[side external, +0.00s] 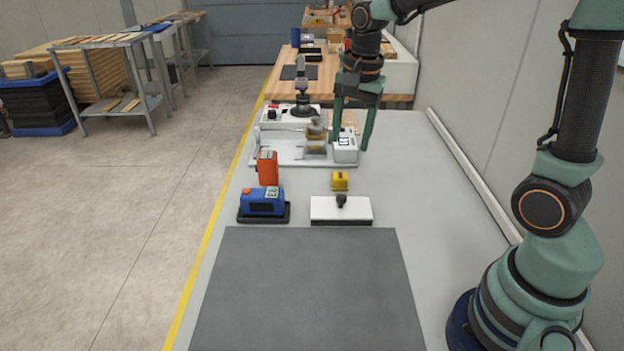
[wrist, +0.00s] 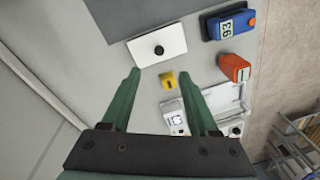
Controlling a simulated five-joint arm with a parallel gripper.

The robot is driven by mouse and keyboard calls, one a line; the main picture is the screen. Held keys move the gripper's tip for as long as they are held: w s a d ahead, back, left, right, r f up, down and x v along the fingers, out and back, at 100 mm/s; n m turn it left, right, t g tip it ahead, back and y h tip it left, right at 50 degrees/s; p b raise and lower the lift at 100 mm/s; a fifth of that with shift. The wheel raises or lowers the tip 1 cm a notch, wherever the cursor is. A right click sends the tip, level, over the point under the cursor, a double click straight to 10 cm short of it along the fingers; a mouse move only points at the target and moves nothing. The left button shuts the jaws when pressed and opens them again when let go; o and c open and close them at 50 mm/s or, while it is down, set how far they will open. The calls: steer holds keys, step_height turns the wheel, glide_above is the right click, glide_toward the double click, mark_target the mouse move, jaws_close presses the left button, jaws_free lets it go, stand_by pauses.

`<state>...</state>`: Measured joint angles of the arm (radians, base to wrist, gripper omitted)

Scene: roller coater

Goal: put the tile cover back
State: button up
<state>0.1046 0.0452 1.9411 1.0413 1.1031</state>
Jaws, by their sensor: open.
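A white rectangular plate with a black knob, which looks like the tile cover (side external: 322,207), lies flat on the bench just behind the dark mat. A dark edge shows under its front side. It also shows in the wrist view (wrist: 172,42), beyond the fingertips. My gripper (side external: 351,138) is open and empty, pointing down above the bench, farther back than the cover. Whether anything lies under the cover is hidden.
A small yellow block (side external: 340,181) stands just behind the cover. A blue device (side external: 262,203) on a dark base and an orange device (side external: 267,167) stand to the left. A white-framed machine (side external: 285,157) is behind them. The dark mat (side external: 310,290) is bare.

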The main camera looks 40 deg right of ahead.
steer(key=s+a+r+n+t, duration=0.2)
steer(key=s+n, duration=0.3)
steer(key=n, duration=0.2)
steer(key=s+a+r+n+t, duration=0.2)
steer(key=s+n, duration=0.3)
steer(key=n, duration=0.1)
steer(key=shift+n, duration=0.4)
steer(key=shift+r, duration=0.15)
stand_by(0.3)
